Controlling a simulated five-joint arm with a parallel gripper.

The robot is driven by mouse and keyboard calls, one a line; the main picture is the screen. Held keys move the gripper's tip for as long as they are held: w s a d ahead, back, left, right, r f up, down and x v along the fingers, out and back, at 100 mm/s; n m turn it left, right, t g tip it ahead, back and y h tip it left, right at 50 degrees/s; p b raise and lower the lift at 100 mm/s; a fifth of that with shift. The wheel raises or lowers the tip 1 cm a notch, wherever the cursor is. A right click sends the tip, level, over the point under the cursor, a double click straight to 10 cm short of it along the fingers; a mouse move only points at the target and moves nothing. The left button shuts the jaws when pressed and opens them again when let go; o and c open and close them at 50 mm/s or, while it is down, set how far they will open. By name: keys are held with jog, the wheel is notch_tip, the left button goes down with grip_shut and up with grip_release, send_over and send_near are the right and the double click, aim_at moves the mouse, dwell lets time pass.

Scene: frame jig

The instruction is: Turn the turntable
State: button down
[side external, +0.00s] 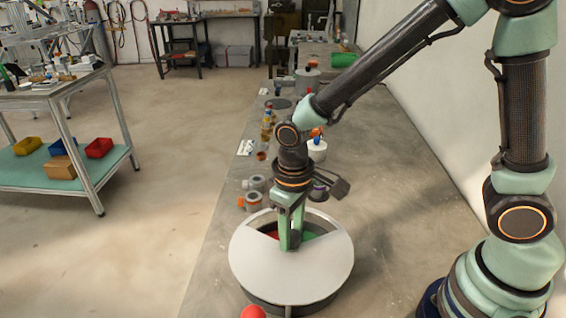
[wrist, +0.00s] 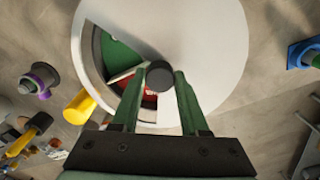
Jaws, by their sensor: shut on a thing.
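The turntable (side external: 315,272) is a round drum on the bench with a light grey disc on top; the disc also fills the upper middle of the wrist view (wrist: 212,45). A wedge-shaped opening in the disc shows a green compartment (wrist: 119,55) and part of a red one (wrist: 149,100), with a pale divider between them. A dark round knob (wrist: 160,74) stands at the disc's centre. My gripper (side external: 290,246) points down at the centre of the disc, its green fingers shut on the knob from both sides. In the side view the fingers hide the knob.
A red ball-like thing (side external: 253,312) shows at the bottom edge, in front of the turntable. Grey cylindrical parts (side external: 254,200) stand just behind it on the left. More small items line the bench further back. Bare bench lies right of the turntable.

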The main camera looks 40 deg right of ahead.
jog(key=shift+r, duration=0.1)
dwell(0.3)
jog(key=m, duration=0.5)
jog(key=shift+m, duration=0.4)
jog(key=m, duration=0.5)
jog(key=shift+m, duration=0.4)
jog(key=shift+w, duration=0.1)
jog(key=shift+c, duration=2.1)
grip_release()
notch_tip(320, 180, up, 12)
